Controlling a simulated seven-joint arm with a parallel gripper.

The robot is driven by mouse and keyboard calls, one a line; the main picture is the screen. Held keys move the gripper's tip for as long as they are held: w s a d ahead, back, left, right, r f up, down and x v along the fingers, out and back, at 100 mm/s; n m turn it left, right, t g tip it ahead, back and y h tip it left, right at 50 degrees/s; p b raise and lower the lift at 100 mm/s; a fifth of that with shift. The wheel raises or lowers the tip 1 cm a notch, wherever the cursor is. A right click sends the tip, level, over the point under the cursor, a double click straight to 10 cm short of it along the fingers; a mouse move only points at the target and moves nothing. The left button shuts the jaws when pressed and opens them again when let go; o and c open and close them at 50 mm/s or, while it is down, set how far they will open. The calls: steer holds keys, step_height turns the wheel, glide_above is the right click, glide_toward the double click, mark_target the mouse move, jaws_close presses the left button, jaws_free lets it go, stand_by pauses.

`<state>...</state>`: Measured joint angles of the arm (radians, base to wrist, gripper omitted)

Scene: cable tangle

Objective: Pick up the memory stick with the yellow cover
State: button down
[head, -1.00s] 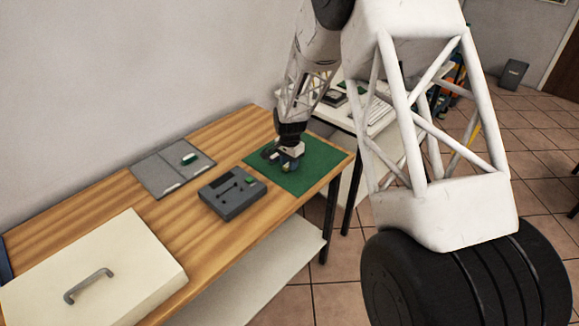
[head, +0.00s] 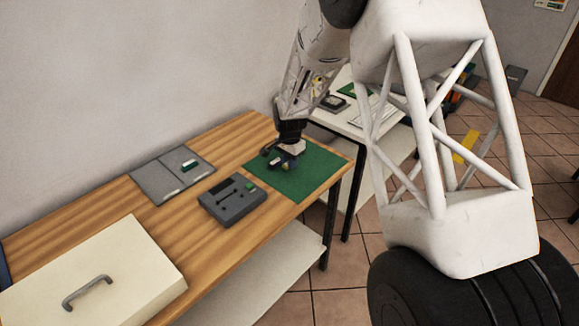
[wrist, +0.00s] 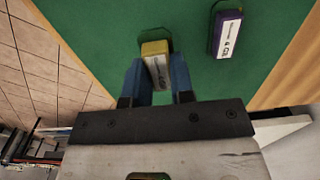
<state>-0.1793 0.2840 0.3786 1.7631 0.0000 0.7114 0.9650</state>
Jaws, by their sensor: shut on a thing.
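The memory stick with the yellow cover (wrist: 156,48) shows in the wrist view between the two blue fingers of my gripper (wrist: 160,75). Its yellow end points away from the wrist, and a pale label with dark print faces the camera. My gripper is shut on it. A dark shadow lies beside its far end on the green mat (wrist: 100,12). In the head view my gripper (head: 285,165) is over the green mat (head: 312,178), and the stick is too small to make out clearly there.
A second memory stick, purple with a white label (wrist: 227,32), lies on the mat to the right in the wrist view. In the head view a grey device (head: 232,200), a grey tray (head: 150,182) and a cream box with a handle (head: 120,250) stand on the wooden table (head: 215,145).

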steer(key=s+d, duration=0.1)
steer(key=s, duration=0.4)
steer(key=s+d, duration=0.1)
steer(key=s, duration=0.4)
steer(key=s+r, duration=0.1)
steer(key=s, duration=0.4)
steer(key=shift+s+d, duration=0.25)
steer(key=shift+d, duration=0.15)
steer(key=shift+a, duration=0.1)
